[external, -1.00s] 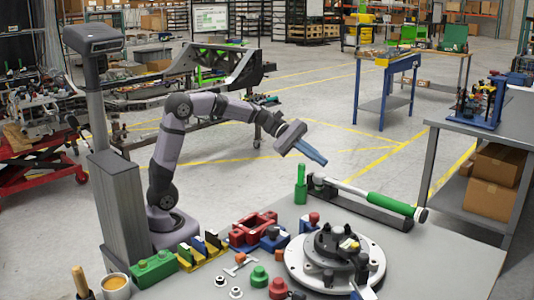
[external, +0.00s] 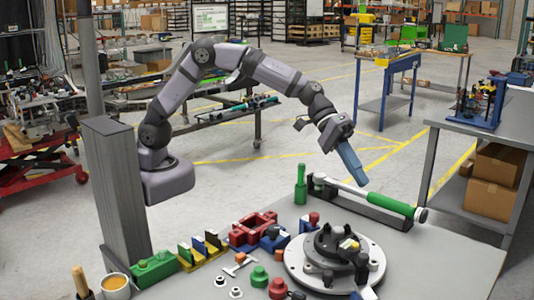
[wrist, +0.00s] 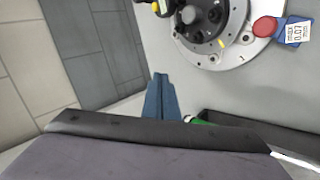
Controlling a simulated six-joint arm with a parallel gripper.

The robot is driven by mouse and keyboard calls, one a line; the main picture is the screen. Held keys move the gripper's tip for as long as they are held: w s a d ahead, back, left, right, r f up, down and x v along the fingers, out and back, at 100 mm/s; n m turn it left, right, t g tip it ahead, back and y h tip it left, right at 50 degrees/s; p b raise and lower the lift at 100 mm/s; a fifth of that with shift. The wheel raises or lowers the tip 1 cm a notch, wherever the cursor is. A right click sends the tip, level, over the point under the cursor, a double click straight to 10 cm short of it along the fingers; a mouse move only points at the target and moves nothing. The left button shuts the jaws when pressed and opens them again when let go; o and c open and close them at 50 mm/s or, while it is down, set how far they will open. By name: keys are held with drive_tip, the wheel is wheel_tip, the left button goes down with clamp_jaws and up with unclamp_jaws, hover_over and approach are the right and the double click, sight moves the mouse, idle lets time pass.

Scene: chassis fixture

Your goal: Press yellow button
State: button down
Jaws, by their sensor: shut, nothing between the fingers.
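A round grey fixture (external: 299,277) with a dark raised centre sits on the table. A small pale-yellow part (external: 348,243) shows on top of it; I cannot tell whether it is the yellow button. My gripper (external: 362,184) has blue fingers, shut and empty, pointing down and to the right. It is above the table's far edge, beyond the fixture and apart from it. Its fingertips also show in the wrist view (wrist: 160,77).
A green-handled tool (external: 391,205) lies in a dark holder behind the fixture. A green upright handle (external: 300,184) stands left of it. Red blocks (external: 254,229), a green block (external: 154,268) and several small parts crowd the left. The table's right side is clear.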

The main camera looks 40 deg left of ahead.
drive_tip(key=s+d+r+m+p, duration=0.2)
drive_tip(key=s+d+m+p, duration=0.1)
drive_tip(key=s, duration=0.4)
drive_tip(key=s+d+r+m+y+p, duration=0.1)
drive_tip(key=s+d+r+m+p, duration=0.1)
drive_tip(key=s+d+m+p, duration=0.2)
drive_tip(key=s, duration=0.2)
drive_tip(key=shift+s+d+m+g+p, duration=0.25)
drive_tip(key=shift+s+m+g+p, duration=0.05)
drive_tip(key=shift+s+g+p, duration=0.1)
drive_tip(key=b, duration=0.5)
hover_over(351, 244)
wheel_tip(351, 244, down, 7)
drive_tip(key=shift+f, duration=0.1)
drive_tip(key=shift+f+b, duration=0.8)
drive_tip(key=shift+f+b, duration=0.85)
drive_tip(key=shift+b, duration=0.45)
idle(1.5)
drive_tip(key=shift+r, duration=0.15)
idle(0.3)
drive_tip(key=shift+s+r+p, duration=0.1)
drive_tip(key=shift+r+p, duration=0.4)
drive_tip(key=shift+r, duration=0.2)
